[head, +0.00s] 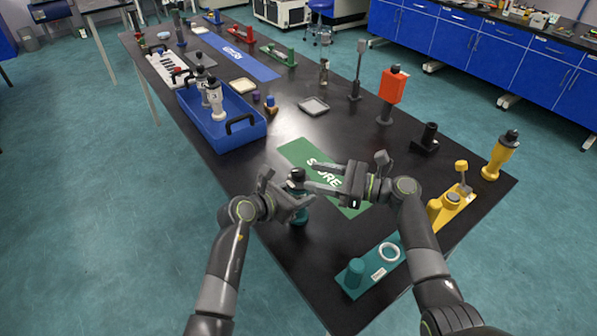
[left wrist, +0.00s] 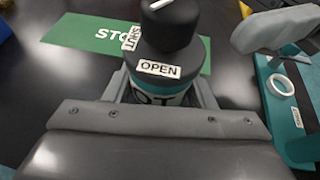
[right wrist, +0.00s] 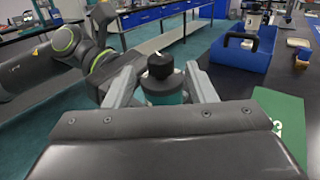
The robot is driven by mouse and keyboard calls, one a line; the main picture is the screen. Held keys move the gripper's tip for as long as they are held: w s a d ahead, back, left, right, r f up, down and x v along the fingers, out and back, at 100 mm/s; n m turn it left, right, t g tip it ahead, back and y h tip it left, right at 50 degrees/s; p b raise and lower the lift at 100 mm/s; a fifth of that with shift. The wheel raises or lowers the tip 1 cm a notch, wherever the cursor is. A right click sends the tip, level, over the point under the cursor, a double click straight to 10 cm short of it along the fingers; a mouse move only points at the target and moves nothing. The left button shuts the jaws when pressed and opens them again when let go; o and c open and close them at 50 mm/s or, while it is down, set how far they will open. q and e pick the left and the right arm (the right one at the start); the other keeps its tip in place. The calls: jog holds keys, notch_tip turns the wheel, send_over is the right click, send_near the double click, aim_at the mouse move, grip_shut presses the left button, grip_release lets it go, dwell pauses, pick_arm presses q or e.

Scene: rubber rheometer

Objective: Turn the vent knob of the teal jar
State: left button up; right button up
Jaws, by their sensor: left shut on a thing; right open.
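The teal jar (head: 299,215) stands upright near the table's front-left edge. It has a grey collar and a black vent knob (left wrist: 170,24) with a white mark. OPEN (left wrist: 158,69) and SHUT (left wrist: 131,38) labels sit on the collar. My left gripper (head: 290,194) is shut on the jar's body below the collar. My right gripper (head: 312,178) is open, pointing at the knob from the right. In the right wrist view, the knob (right wrist: 160,64) appears between its fingers; I cannot tell whether they reach around it. The fingers look apart from it.
A green STORE mat (head: 347,207) lies behind the jar, partly under my right gripper. A teal stand (head: 367,272) with a white ring (head: 389,252) lies at the front right. A blue crate (head: 225,140) with bottles stands at the back left. A yellow stand (head: 452,212) is at right.

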aim_at(299, 171)
jog(key=x, duration=0.5)
jog(key=shift+a, duration=0.15)
jog(key=c, duration=0.9)
jog(key=shift+f+m+t+h, duration=0.1)
jog(key=shift+m+t+h, duration=0.5)
jog(key=shift+m+t, duration=0.65)
jog(key=shift+c, duration=0.3)
jog(key=shift+m+t+h, duration=1.05)
jog(key=shift+t+h, duration=0.05)
jog(key=shift+t, duration=0.85)
jog(key=o, duration=1)
jog(key=shift+w, duration=0.1)
jog(key=shift+c, duration=0.2)
